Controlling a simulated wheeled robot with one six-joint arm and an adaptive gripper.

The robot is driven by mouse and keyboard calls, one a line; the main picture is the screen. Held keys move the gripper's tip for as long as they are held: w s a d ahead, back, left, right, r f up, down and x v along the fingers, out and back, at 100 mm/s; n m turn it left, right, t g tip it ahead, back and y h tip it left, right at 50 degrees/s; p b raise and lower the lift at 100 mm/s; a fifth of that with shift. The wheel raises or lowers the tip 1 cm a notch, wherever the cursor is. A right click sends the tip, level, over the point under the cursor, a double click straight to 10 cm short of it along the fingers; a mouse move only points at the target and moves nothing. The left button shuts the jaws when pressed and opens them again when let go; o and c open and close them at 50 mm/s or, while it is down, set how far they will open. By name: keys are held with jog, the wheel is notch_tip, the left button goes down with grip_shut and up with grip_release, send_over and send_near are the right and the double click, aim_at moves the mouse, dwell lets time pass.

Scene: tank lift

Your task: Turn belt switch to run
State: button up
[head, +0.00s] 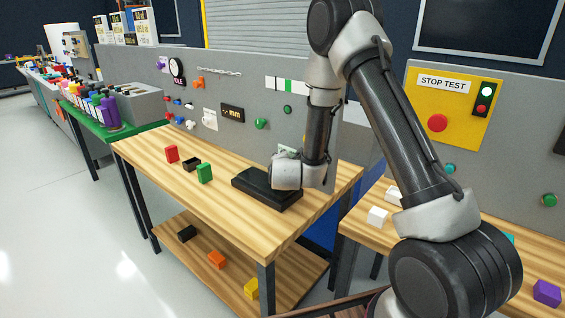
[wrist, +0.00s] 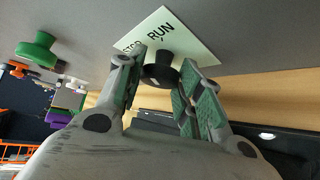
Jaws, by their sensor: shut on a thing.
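The belt switch is a round black knob (wrist: 160,75) on a pale plate (wrist: 190,42) printed with STOP and RUN, fixed to the grey panel. In the wrist view my gripper (wrist: 161,70) has one finger on each side of the knob and is shut on it. The plate looks tilted in that view, with RUN fully readable and STOP partly covered by a finger. I cannot tell which word the knob points to. In the head view my wrist hides the knob and my fingers; a bit of the pale plate (head: 287,149) shows above it.
A black flat box (head: 250,186) lies on the wooden bench (head: 140,150) under my wrist. Red, black and green blocks stand left of it. A green button (head: 261,123) is on the panel nearby. A yellow STOP TEST panel (head: 460,110) is at the right.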

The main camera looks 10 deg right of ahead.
jog(key=shift+d, duration=0.1)
dwell(0.3)
jog(key=o, duration=1)
jog(key=shift+o, duration=0.2)
